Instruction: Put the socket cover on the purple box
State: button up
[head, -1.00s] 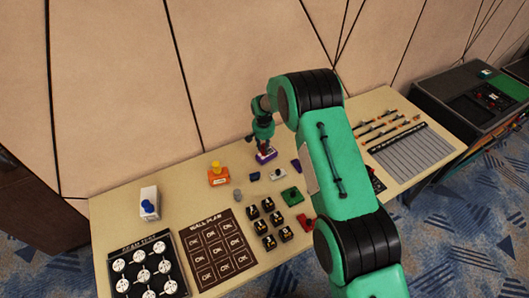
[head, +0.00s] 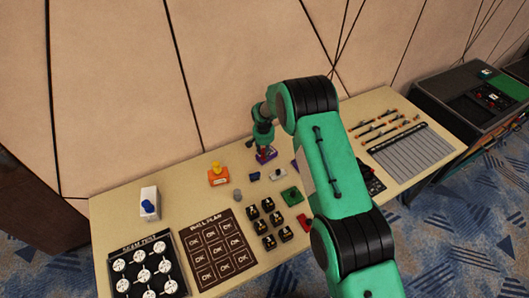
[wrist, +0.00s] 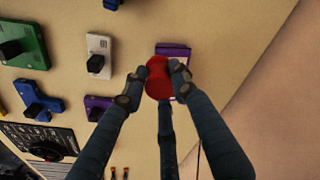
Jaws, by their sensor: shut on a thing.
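The purple box (head: 267,157) stands on the table towards the wall, under my gripper (head: 264,144). In the wrist view, my gripper (wrist: 158,76) is shut on a red rounded piece (wrist: 158,84), which seems to be the socket cover. The purple box (wrist: 174,51) shows behind the red piece, which hides part of its top. The red piece is over the box's near part in this view. I cannot tell whether it touches the box.
Small modules lie close by: white (head: 278,175), green (head: 292,195), dark blue (head: 254,176). The wall (wrist: 270,110) is close beside the gripper.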

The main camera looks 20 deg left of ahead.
jog(key=shift+f, duration=0.15)
jog(key=o, duration=0.9)
jog(key=shift+s+r, duration=0.2)
jog(key=shift+r, duration=1.85)
jog(key=shift+s+r, duration=0.25)
jog(key=shift+r, duration=1.8)
jog(key=shift+s+r, duration=0.2)
jog(key=shift+r, duration=1.85)
